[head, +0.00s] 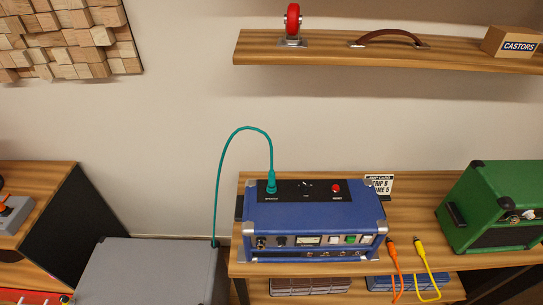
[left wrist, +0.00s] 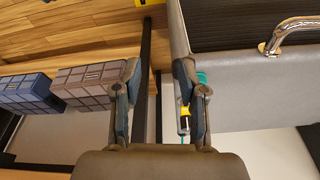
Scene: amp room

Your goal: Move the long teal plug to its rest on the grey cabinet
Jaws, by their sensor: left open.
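The long teal plug (head: 271,184) stands upright in the black top panel of the blue amplifier (head: 315,215). Its teal cable (head: 220,165) arches up and left, then down to the right edge of the grey cabinet (head: 150,272). No rest can be made out on the cabinet top in the head view. In the left wrist view my left gripper (left wrist: 160,72) is open, with nothing between its fingers. A grey panel with a chrome handle (left wrist: 290,30) lies to its right. A teal piece (left wrist: 203,77) shows partly behind the right finger. My right gripper is not in view.
Orange (head: 394,265) and yellow (head: 426,262) plugs lie right of the amplifier on the wooden bench (head: 415,205). A green amplifier (head: 500,205) stands at far right. A wall shelf (head: 330,55) hangs above. Tiled blocks (left wrist: 80,87) show in the left wrist view.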

